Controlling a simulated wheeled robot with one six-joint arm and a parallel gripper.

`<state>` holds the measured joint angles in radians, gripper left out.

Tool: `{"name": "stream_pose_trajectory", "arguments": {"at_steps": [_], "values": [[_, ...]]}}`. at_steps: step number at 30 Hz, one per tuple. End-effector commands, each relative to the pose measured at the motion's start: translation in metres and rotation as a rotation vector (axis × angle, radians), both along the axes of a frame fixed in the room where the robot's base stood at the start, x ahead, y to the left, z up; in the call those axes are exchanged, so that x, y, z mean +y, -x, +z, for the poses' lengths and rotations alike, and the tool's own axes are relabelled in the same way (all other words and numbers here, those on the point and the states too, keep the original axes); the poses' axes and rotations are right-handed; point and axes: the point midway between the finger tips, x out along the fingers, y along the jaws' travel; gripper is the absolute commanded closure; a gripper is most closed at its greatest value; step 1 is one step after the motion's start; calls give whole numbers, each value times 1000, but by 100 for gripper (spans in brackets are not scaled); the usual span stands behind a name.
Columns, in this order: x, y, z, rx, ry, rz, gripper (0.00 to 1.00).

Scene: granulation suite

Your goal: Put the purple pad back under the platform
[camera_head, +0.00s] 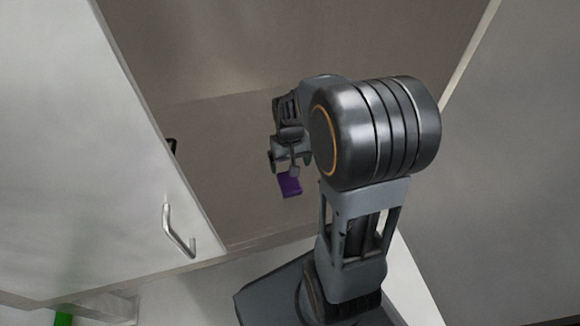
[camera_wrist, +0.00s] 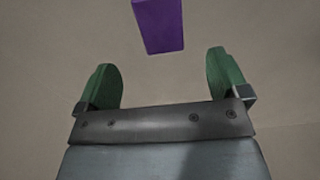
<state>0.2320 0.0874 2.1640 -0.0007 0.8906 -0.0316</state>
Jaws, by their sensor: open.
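The purple pad (camera_head: 290,186) is a small purple block on the brownish-grey surface near the middle of the head view. It also shows at the top of the wrist view (camera_wrist: 159,26), cut off by the frame's upper edge. My gripper (camera_wrist: 167,78) is open, with its two green fingertips apart. The pad appears beyond the fingertips, roughly centred between them and not held. In the head view my gripper (camera_head: 283,165) is right by the pad and partly covers it. I cannot tell the exact gap. No platform can be made out.
A white door or panel (camera_head: 85,150) with a metal handle (camera_head: 178,232) stands at the left. A grey panel (camera_head: 500,170) is at the right. A small dark object (camera_head: 171,146) shows behind the left panel's edge. A green item (camera_head: 63,318) is at the bottom left.

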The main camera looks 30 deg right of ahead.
Motion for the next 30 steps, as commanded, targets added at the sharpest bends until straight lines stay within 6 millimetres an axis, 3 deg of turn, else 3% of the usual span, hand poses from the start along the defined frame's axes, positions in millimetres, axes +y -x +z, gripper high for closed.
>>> {"name": "stream_pose_trajectory", "arguments": {"at_steps": [5,10,15,21,30], "values": [[8,5,21,-22,4,15,7],[39,35,49,-102,16,83,7],[65,68,64,-181,21,148,7],[78,90,69,-230,21,188,7],[80,93,69,-236,20,193,7]]}}
